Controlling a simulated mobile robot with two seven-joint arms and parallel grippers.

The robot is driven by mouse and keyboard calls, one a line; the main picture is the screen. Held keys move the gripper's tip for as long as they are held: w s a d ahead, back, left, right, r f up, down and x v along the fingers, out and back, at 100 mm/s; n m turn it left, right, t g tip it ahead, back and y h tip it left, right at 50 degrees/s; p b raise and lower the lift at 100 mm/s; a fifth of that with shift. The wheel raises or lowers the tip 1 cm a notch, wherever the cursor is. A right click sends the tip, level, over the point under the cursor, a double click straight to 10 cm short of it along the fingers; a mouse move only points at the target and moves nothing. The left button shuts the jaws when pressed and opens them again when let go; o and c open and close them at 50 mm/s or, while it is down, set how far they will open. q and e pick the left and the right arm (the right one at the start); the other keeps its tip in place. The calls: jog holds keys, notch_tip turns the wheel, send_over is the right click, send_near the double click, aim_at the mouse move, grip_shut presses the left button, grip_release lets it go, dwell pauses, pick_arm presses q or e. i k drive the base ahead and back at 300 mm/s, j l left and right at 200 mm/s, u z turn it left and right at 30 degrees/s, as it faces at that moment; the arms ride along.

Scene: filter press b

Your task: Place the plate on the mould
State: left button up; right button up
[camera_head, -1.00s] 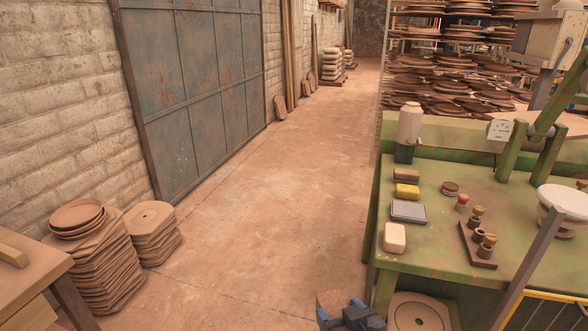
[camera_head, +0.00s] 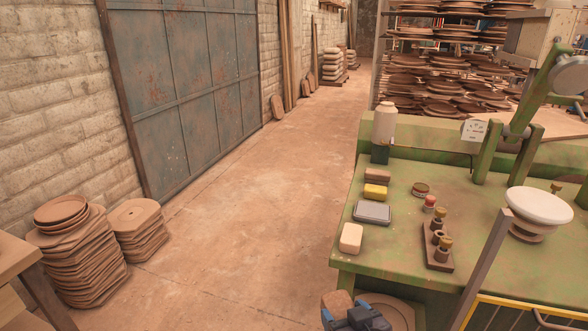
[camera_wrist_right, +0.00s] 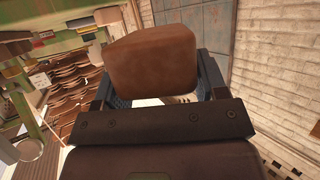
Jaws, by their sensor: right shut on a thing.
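My right gripper (camera_head: 355,316) is at the bottom of the head view, partly cut off, in front of the green bench. It is shut on a brown block (camera_head: 337,303) with rounded edges. The block (camera_wrist_right: 152,62) also shows between the fingers in the right wrist view. A white round-topped piece (camera_head: 540,205), possibly the mould, stands on a small brown foot at the right of the bench. A round brown plate-like disc (camera_head: 395,306) lies low beside the bench front, partly hidden by my gripper. I cannot tell which thing is the plate. My left gripper is not in view.
The green bench (camera_head: 400,240) holds a white bottle (camera_head: 384,122), a yellow block (camera_head: 375,191), a cream block (camera_head: 351,238) and a brown rack of small stamps (camera_head: 437,247). A grey bar (camera_head: 482,270) rises in front.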

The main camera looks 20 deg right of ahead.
aim_at(539, 201)
jog(key=k+l, duration=0.1)
jog(key=l, duration=0.35)
jog(key=k+l, duration=0.1)
jog(key=l, duration=0.35)
jog(key=k+l, duration=0.1)
jog(key=l, duration=0.35)
jog(key=k+l, duration=0.1)
jog(key=l, duration=0.4)
jog(key=k+l, duration=0.1)
jog(key=l, duration=0.35)
jog(key=k+l, duration=0.15)
jog(key=l, duration=0.3)
jog(key=k+l, duration=0.1)
jog(key=l, duration=0.35)
